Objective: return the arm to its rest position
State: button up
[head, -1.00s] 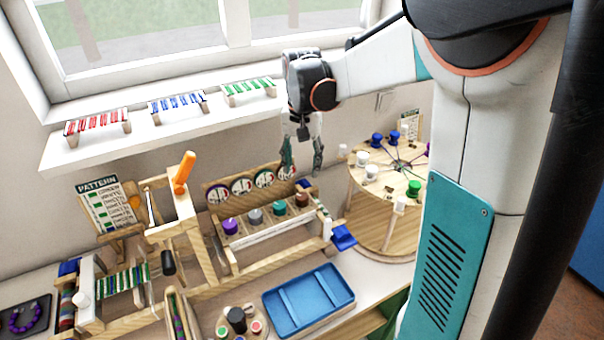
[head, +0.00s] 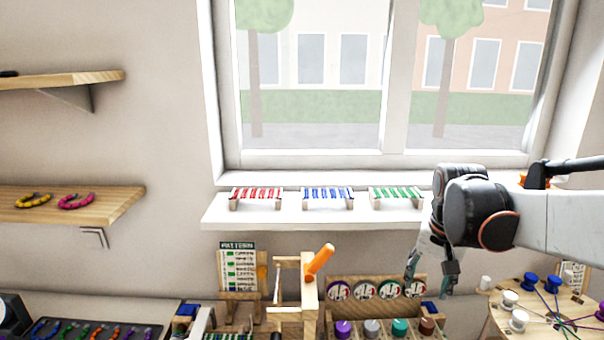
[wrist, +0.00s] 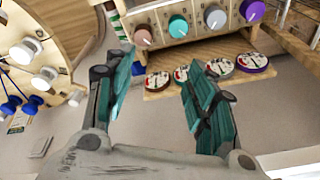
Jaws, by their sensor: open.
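My gripper (head: 430,268) hangs from my arm on the right side of the head view, fingers pointing down. It is in front of the wall below the window sill, near the right end of the row of round dials (head: 388,290). In the wrist view my gripper (wrist: 160,100) shows its two teal-padded fingers spread wide apart with nothing between them. The wooden dial rack (wrist: 176,86) and its coloured knobs (wrist: 178,26) lie beyond the fingertips.
A round wooden stand (head: 560,316) with coloured pegs is right of my gripper. The sill (head: 300,217) holds red, blue and green bead racks. An orange-handled wooden device (head: 319,260) stands left of the dials. Wall shelves (head: 70,205) are at far left.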

jog(key=s+a+f+n+t+b, duration=0.1)
jog(key=s+a+f+n+t, duration=0.1)
jog(key=s, duration=0.6)
jog(key=s+a+f+n+t+b, duration=0.2)
jog(key=s+a, duration=0.3)
jog(key=s, duration=0.4)
jog(key=shift+a+f+n+t+y, duration=0.25)
jog(key=shift+f+n+t+y, duration=0.05)
jog(key=shift+n, duration=0.6)
